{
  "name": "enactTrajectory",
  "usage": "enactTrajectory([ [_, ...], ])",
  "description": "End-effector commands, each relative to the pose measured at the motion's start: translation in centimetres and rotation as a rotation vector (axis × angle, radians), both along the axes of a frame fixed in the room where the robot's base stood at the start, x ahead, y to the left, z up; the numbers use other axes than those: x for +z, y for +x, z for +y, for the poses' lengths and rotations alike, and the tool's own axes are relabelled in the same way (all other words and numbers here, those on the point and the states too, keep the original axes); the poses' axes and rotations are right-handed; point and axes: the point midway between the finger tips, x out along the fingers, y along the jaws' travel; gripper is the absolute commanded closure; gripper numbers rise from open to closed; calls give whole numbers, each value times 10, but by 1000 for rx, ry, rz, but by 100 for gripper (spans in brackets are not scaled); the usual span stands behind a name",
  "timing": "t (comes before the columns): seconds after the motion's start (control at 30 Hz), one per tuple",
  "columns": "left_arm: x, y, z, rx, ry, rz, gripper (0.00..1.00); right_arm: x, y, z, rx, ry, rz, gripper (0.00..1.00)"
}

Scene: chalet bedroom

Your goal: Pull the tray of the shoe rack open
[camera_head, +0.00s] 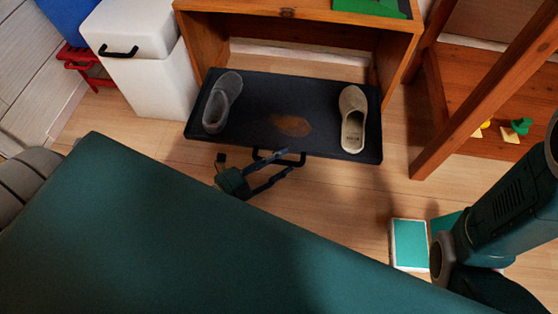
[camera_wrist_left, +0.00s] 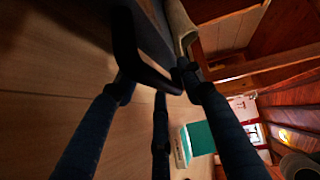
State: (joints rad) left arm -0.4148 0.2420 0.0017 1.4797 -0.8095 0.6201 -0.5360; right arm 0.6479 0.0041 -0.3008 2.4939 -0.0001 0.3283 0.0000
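The shoe rack (camera_head: 300,14) is an orange-brown wooden cabinet at the top of the head view. Its dark tray (camera_head: 245,137) sticks well out of the front and carries a grey shoe (camera_head: 221,102) and a beige shoe (camera_head: 353,120). A black handle (camera_head: 296,162) is on the tray's front edge. My left gripper (camera_head: 279,162) is at this handle with its fingers apart. In the left wrist view, the handle (camera_wrist_left: 148,73) reaches between the spread fingertips (camera_wrist_left: 157,80); contact is unclear. My right arm shows at the right, but its gripper is not visible.
A white cabinet (camera_head: 150,75) stands left of the rack. A wooden shelf frame (camera_head: 475,100) stands to the right. A teal-and-white box (camera_head: 409,244) lies on the floor near my right arm. Floor is clear in front of the tray.

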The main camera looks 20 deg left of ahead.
Motion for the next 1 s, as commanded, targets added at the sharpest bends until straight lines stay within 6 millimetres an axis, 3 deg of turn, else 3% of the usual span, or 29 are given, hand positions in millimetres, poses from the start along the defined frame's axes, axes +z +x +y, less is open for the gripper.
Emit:
enactTrajectory([
  [0.37,1,-9,4,-2,1,0,61,1,-3,-1,-2,0,-9,60],
  [0.8,13,-85,46,-1,1,3,61,1,-2,0,-1,0,-5,60],
  [1.0,17,-101,57,0,0,0,61,1,-2,0,0,1,-5,60],
])
